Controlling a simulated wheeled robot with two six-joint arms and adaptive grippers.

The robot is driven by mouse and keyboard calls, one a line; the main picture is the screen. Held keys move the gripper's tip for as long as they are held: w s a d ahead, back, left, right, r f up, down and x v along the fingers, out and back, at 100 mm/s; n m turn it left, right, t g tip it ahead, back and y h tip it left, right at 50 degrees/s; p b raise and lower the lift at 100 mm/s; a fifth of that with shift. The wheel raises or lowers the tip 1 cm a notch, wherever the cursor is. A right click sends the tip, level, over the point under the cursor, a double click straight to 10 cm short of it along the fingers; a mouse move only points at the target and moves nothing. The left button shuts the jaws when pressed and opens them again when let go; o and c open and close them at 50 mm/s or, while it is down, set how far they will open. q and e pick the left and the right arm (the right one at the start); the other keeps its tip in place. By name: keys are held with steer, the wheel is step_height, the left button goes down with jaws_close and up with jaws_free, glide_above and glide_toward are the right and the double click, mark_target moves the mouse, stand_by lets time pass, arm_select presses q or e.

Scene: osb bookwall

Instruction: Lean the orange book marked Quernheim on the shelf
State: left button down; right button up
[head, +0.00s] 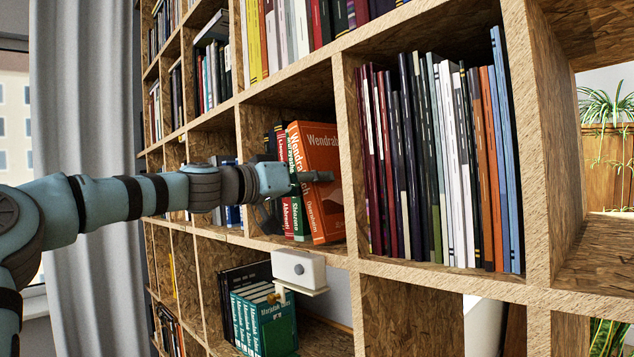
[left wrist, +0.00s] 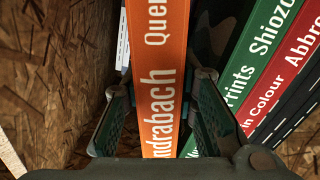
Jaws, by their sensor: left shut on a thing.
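The orange book (head: 325,214) stands in a shelf compartment in the head view, its top tilted a little left. Its cover and spine face me; the spine in the left wrist view (left wrist: 158,75) shows "Quer" and part of "Wendrabach". My left gripper (head: 308,178) is at the book, one finger across its cover. In the left wrist view the fingers (left wrist: 160,92) lie on both sides of the spine, shut on the book. The far finger is mostly hidden in the head view. My right gripper is not in view.
Green and red books (head: 291,205) stand close left of the orange book. A wooden upright (head: 347,160) is right of it, with a packed row of books (head: 440,160) beyond. Below are teal books (head: 265,318) and a white box (head: 298,270).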

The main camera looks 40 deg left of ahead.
arm_select(q)
steer(key=shift+s+a+r, duration=0.1)
steer(key=shift+s+a, duration=0.05)
steer(key=shift+s, duration=0.15)
steer(key=shift+f, duration=0.25)
steer(key=c, duration=1.2)
jaws_free()
steer(key=shift+d, duration=0.2)
